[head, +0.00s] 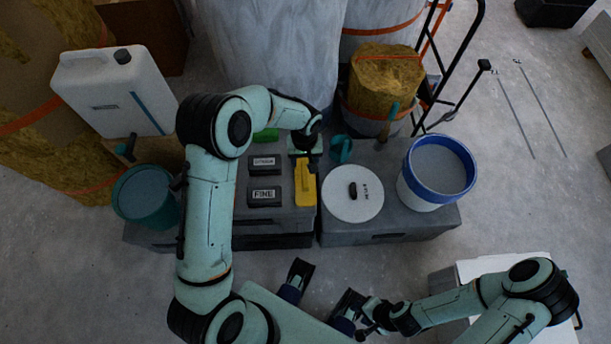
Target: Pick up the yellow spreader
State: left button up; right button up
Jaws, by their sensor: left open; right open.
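The yellow spreader (305,187) lies on top of a dark grey case (268,215), at the case's right edge, long side running toward me. My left gripper (306,152) is open over the far end of the spreader, pointing down. From this view I cannot tell whether its fingers touch the spreader or hover above it. My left arm's wrist hides part of the gripper. My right gripper (366,325) is low in the picture, well away from the spreader, and is open and empty as far as it shows.
Two dark blocks, one labelled FINE (263,196), sit left of the spreader. A white round lid (352,194) and a blue-rimmed bucket (437,172) stand on the right case (400,226). A teal bucket (146,196) and white canister (113,92) are at left.

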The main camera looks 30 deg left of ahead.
aim_at(305, 173)
pick_arm(q)
jog(key=shift+f, duration=0.85)
jog(key=f, duration=0.5)
jog(key=shift+s+d+f, duration=0.15)
jog(key=shift+s, duration=0.1)
grip_shut()
